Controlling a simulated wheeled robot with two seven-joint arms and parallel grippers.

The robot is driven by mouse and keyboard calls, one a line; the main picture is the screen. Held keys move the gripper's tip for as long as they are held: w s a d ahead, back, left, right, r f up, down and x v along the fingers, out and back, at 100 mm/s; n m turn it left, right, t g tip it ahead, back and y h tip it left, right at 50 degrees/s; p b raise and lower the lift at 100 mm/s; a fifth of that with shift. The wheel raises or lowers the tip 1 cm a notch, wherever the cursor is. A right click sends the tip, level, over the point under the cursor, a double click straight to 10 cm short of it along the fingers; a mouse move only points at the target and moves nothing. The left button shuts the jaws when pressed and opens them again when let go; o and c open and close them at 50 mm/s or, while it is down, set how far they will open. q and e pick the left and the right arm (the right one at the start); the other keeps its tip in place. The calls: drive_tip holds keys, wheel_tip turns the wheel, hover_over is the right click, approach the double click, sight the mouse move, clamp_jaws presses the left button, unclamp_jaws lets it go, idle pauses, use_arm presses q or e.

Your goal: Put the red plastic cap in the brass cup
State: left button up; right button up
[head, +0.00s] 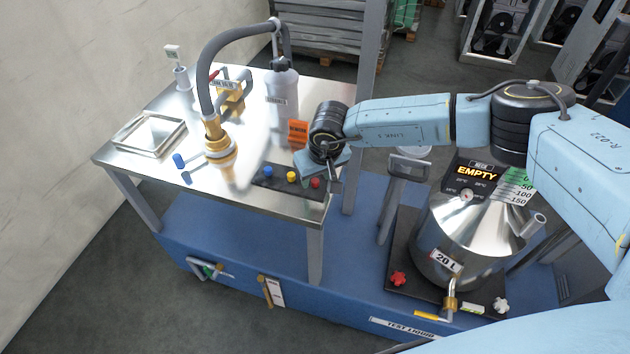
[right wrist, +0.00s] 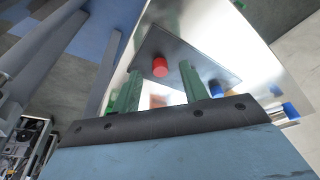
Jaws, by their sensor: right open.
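The red plastic cap (head: 315,183) sits at the right end of a black strip (head: 257,178) near the table's front edge. Yellow (head: 291,176) and blue (head: 268,171) caps sit in line with it. My right gripper (head: 325,175) is over that end of the strip, open and empty. In the right wrist view the red cap (right wrist: 160,67) shows between the lines of the two green fingers (right wrist: 160,80), apart from both. My left gripper is out of view.
A grey hose (head: 205,70) arches over the metal table (head: 215,188). A white bottle (head: 281,95), an orange block (head: 298,133) and a shallow square tray (head: 150,135) stand on it. A table post rises beside my right arm. A steel vessel (head: 465,235) is at the right.

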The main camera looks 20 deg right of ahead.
drive_tip(key=shift+w+f, duration=0.2)
drive_tip(key=shift+f, duration=0.4)
clamp_jaws()
